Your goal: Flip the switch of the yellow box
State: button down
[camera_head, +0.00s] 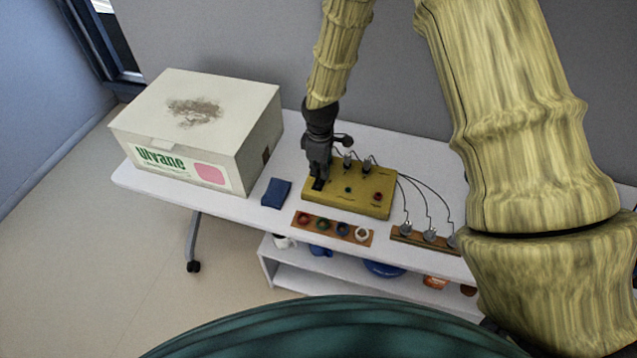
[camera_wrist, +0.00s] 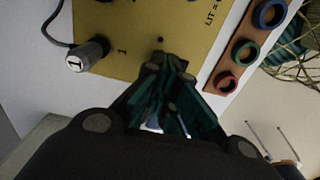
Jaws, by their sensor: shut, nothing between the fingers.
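The yellow box (camera_head: 374,198) lies on the white table in the head view, with several dark and green parts on its top and cables at its back. It also shows in the wrist view (camera_wrist: 130,22). My gripper (camera_head: 318,176) points down over the left end of the box, its fingertips close to a small black part (camera_head: 318,185) that looks like the switch. In the wrist view my gripper (camera_wrist: 170,64) is shut and empty, its tips over the box's edge area. The tips hide what is under them; I cannot tell whether they touch the switch.
A large white carton (camera_head: 205,125) stands to the left, with a small blue block (camera_head: 276,193) between. A wooden strip with coloured rings (camera_head: 334,229) lies in front of the yellow box. Cabled plugs stand on another strip (camera_head: 425,239) at right. A grey plug (camera_wrist: 88,54) stands in the box.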

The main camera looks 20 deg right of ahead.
aim_at(320, 180)
jog(key=shift+f+b, duration=0.4)
jog(key=shift+f, duration=0.6)
dwell(0.7)
jog(key=shift+r, duration=0.2)
jog(key=shift+r+p, duration=2.6)
jog(key=shift+r, duration=0.8)
